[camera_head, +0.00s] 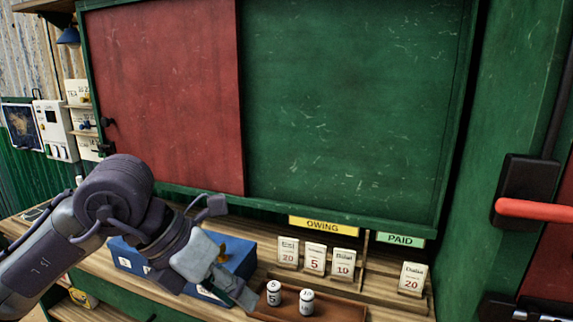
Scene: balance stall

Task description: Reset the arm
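My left arm comes in from the left. Its gripper (236,289) points down and right, with its tip beside the near-left edge of a brown tray (340,311). I cannot make out whether the fingers are parted or whether anything is between them. My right gripper is not seen.
A blue box (237,254) lies behind the gripper, partly hidden. Number cards (315,259) stand under the OWING sign (323,226), and one card (412,278) under PAID (400,240). A red and green board (350,110) rises behind the counter. A red bar (535,209) juts out at right.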

